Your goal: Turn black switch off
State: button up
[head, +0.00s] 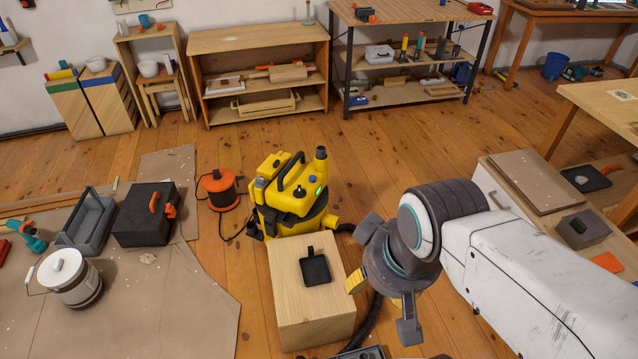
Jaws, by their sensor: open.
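A yellow shop vacuum (287,190) with black parts stands upright on the wood floor near the middle. A green light (319,193) glows on its top, near a small dark control (300,192) that may be the black switch; its position is too small to tell. A flat black object with a small tab (315,269) lies on a light wooden block (315,308) in front of the vacuum; I cannot tell what it is. My gripper (382,304) is open and empty, pointing down right of the block, apart from the vacuum.
A black hose (372,318) runs behind and right of the block. An orange cord reel (220,190) and a black toolbox (146,214) stand left of the vacuum. A work table (545,180) holds items at right. Floor behind the vacuum is clear.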

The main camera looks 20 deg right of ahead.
aim_at(298, 193)
jog(key=k+j+u, duration=0.1)
jog(key=u, duration=0.3)
jog(key=k+j+u, duration=0.1)
jog(key=j+u, duration=0.15)
jog(key=u, duration=0.15)
jog(key=j+u, duration=0.2)
jog(key=u, duration=0.2)
jog(key=k+j+u, duration=0.1)
jog(key=u, duration=0.3)
jog(key=i+j+u, duration=0.4)
jog(key=i+z, duration=0.35)
jog(key=i, duration=0.2)
jog(key=i+j+z, duration=0.35)
jog(key=i, duration=0.2)
jog(key=i+l+z, duration=0.2)
jog(key=i+z, duration=0.75)
jog(key=i+j+z, duration=0.1)
jog(key=i+z, duration=0.35)
jog(key=i+l+u, duration=0.3)
jog(key=i+l, duration=0.45)
jog(key=i, duration=0.15)
jog(key=i+l+u, duration=0.25)
jog(key=k+l, duration=0.05)
